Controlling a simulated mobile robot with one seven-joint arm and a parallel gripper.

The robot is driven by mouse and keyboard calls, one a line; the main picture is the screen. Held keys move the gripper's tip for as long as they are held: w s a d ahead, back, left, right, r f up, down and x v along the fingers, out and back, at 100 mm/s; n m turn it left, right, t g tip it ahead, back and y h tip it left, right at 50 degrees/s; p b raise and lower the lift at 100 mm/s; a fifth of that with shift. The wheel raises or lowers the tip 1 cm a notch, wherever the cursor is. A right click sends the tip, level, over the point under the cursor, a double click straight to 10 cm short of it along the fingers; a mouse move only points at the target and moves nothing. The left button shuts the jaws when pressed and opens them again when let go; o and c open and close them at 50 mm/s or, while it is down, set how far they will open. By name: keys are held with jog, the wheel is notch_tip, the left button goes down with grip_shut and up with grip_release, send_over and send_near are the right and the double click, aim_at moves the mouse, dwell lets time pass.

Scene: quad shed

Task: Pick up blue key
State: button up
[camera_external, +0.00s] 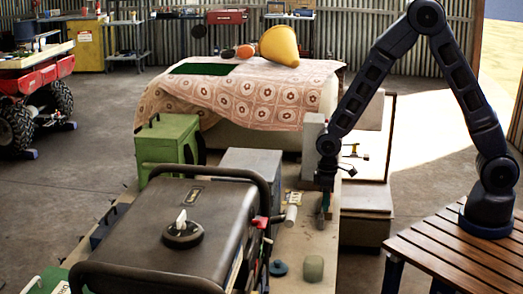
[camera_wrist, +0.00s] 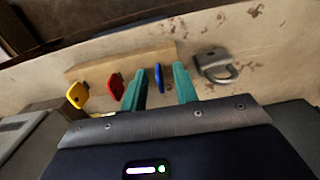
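The blue key (camera_wrist: 159,77) stands edge-on at a pale wooden strip in the wrist view. My gripper (camera_wrist: 162,85) has two teal fingers, spread apart, one on each side of the blue key in this view. Gaps show between the key and both fingers, and I cannot tell how far the tips are from it in depth. In the external view my gripper (camera_external: 324,210) points down low over the bench, and the blue key cannot be made out there.
Left of the fingers are a red key (camera_wrist: 115,87) and a yellow key (camera_wrist: 77,95) on the wooden strip (camera_wrist: 98,68). A black generator-like case (camera_external: 170,230) and a grey box (camera_external: 250,170) stand left of my gripper.

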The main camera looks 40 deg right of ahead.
grip_shut()
jog(key=shift+r, duration=0.15)
